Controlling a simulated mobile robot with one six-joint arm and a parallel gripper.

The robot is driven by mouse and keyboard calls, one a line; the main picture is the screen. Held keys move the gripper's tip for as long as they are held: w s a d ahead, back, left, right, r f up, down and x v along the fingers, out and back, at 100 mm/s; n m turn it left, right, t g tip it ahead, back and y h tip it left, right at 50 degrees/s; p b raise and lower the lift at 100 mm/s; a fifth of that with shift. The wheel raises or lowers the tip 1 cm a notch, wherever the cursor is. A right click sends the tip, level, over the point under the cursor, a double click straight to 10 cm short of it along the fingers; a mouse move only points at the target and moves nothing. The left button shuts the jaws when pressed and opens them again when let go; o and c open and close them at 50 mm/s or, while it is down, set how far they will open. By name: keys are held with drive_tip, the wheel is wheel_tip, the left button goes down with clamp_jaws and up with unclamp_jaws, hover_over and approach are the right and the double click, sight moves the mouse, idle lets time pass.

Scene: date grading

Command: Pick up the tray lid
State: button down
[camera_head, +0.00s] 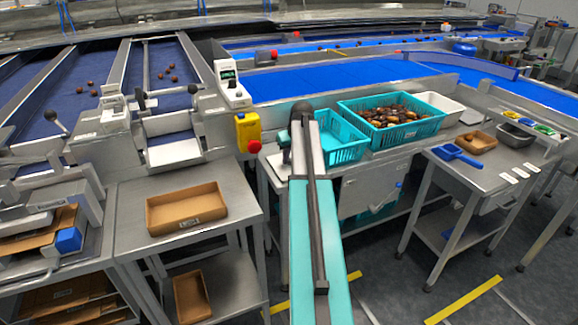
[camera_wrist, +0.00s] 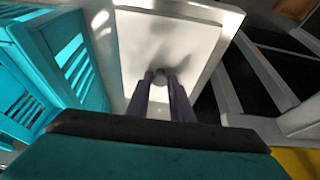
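In the wrist view, a pale, flat rectangular panel (camera_wrist: 193,46), seemingly the tray lid, lies below my gripper, with a small rounded knob (camera_wrist: 160,78) on it. The two dark fingers of my gripper (camera_wrist: 162,84) point down at this knob, one on each side. The fingers stand apart with a narrow gap; whether they touch the knob is unclear. In the head view, my own arm hides the gripper and the lid, so the lid's height above the table cannot be judged.
A teal crate (camera_head: 343,155) stands close beside the panel, also seen in the wrist view (camera_wrist: 62,45). A larger teal crate (camera_head: 436,128) holds many dates. A yellow box with a red button (camera_head: 247,130) is left of my arm. A cardboard tray (camera_head: 187,222) sits on the left table.

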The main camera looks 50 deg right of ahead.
sight(290, 160)
drive_tip(key=shift+r, duration=0.15)
wheel_tip(290, 160, up, 10)
idle(0.8)
idle(0.5)
